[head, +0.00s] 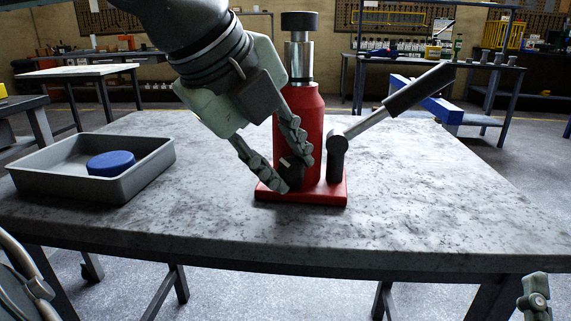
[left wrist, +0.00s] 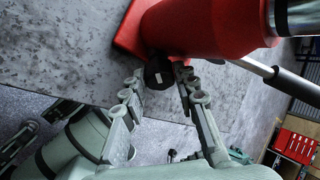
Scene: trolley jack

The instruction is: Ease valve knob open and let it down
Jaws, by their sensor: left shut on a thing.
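The red bottle jack (head: 314,115) stands upright on its red base plate (head: 320,197) on the table. Its silver ram with a black cap (head: 299,22) stands out of the top. A black valve knob (head: 291,171) with a white mark sits low on the body; it also shows in the left wrist view (left wrist: 157,72). My left gripper (head: 297,177) comes down from the upper left and is shut on the knob, one finger on each side. The fingers partly hide the knob. A small part of my right gripper (head: 536,297) shows at the lower right; its jaws are unclear.
The jack's handle (head: 420,90) slants up to the right from its black pivot. A grey tray (head: 60,188) with a blue round thing (head: 111,163) stands at the table's left. The table (head: 430,190) is clear on the right and in front.

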